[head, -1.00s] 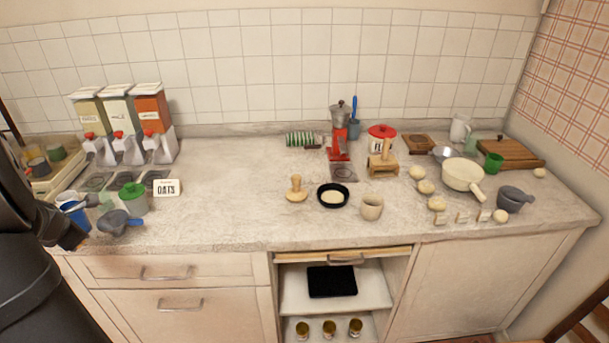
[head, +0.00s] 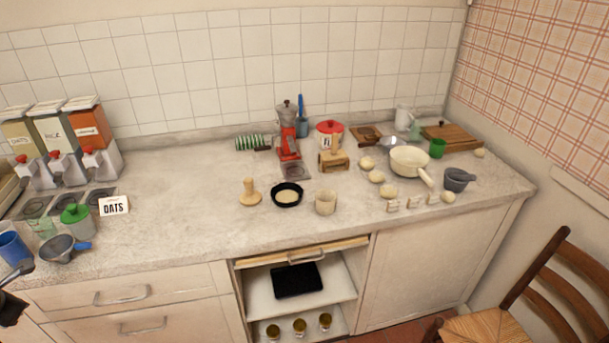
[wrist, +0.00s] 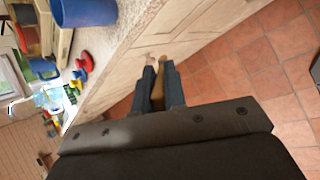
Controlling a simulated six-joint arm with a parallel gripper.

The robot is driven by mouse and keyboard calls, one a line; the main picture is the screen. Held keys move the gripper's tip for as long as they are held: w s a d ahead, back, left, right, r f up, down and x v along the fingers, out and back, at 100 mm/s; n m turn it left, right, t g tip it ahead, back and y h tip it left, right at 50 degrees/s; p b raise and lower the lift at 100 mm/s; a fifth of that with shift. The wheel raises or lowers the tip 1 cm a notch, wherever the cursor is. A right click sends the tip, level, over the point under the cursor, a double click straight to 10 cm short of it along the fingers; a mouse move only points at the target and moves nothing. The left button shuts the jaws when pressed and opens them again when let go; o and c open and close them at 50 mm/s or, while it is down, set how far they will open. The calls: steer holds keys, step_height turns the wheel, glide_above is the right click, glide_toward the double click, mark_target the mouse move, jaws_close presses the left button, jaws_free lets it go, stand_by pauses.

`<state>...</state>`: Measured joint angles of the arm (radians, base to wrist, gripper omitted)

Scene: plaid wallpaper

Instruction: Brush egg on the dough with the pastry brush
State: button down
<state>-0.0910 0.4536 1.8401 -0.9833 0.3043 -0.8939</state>
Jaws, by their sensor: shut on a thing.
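In the wrist view my gripper (wrist: 160,85) is shut on a slim tan thing (wrist: 158,95), mostly hidden between the dark fingers. I cannot tell whether it is the pastry brush. It is over the floor beside the cabinet fronts, apart from the counter things. In the head view several pale dough balls (head: 376,177) lie on the right of the counter. A small black dish (head: 287,203) with something pale in it stands mid-counter; I cannot tell if that is egg. A blue-handled tool (head: 301,103) stands upright at the back.
A beige cup (head: 325,203), a wooden stamp-like piece (head: 250,196), a cream pan (head: 408,163) and a grey mortar (head: 458,180) stand nearby. Dispensers (head: 75,140) and a blue cup (head: 14,247) are at left. The left-middle counter (head: 185,190) is clear. A chair (head: 500,325) stands at lower right.

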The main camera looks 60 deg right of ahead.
stand_by(0.7)
steer(key=w+d+r+m+g+h, duration=0.1)
steer(key=w+d+r+m, duration=0.1)
steer(key=w+d+r, duration=0.35)
steer(key=w+d+r+m+g+h, duration=0.2)
steer(key=d+r, duration=0.5)
steer(key=d, duration=0.1)
steer(key=s+d+r+m+g, duration=0.1)
steer(key=s+d+g, duration=0.15)
steer(key=d, duration=1.15)
steer(key=s+d+m+g, duration=0.2)
steer(key=s+d, duration=0.8)
steer(key=d, duration=0.5)
steer(key=s+d+m+g, duration=0.1)
steer(key=s+d, duration=0.9)
steer(key=d, duration=0.6)
steer(key=s+d+f+g, duration=0.1)
steer(key=s+d, duration=0.3)
steer(key=s, duration=0.2)
steer(key=s+d+f, duration=0.1)
steer(key=s+d, duration=0.2)
steer(key=s, duration=0.3)
steer(key=shift+m, duration=0.4)
steer(key=shift+f, duration=2.55)
steer(key=shift+f, duration=0.6)
